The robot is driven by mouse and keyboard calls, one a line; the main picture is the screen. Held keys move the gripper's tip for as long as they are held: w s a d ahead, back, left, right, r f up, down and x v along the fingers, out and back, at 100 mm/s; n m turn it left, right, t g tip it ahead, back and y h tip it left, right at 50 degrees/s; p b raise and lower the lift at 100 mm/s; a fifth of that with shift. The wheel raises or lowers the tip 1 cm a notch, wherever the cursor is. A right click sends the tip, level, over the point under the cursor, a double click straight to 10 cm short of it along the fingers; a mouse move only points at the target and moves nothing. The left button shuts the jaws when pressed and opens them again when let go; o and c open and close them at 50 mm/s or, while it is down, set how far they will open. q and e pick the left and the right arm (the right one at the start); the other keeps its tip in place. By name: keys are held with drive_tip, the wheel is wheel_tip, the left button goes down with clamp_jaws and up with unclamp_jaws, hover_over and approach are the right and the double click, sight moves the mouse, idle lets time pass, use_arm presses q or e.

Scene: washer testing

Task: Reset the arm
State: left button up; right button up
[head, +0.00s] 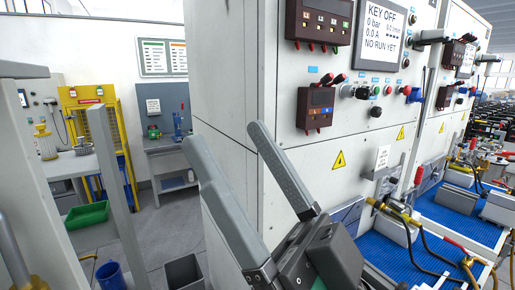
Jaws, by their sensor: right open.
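My right gripper (222,136) comes up from the bottom middle of the head view. Its two long grey fingers stand well apart, with nothing between them, so it is open and empty. The fingers are in front of the blank left side of the white test cabinet (225,60) and hide part of its lower front. Whether they touch the cabinet cannot be told. The dark gripper body is at the bottom edge. My left gripper cannot be made out.
A control panel screen (383,30) reads "KEY OFF" and "NO RUN YET". Blue work trays (395,258) with hoses and brass fittings lie at lower right. A yellow frame (122,135), a green bin (87,215) and a grey bin (184,272) are at left. Grey posts (116,180) stand nearby.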

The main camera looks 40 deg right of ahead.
wheel_tip(320, 180, up, 30)
drive_tip(key=d+h+p, duration=0.1)
drive_tip(key=h+p, duration=0.2)
drive_tip(key=p, duration=2.6)
drive_tip(key=shift+w+d+m+p, duration=0.15)
drive_tip(key=shift+d+m+p, duration=0.15)
drive_tip(key=shift+d+m, duration=0.1)
drive_tip(key=shift+r, duration=0.15)
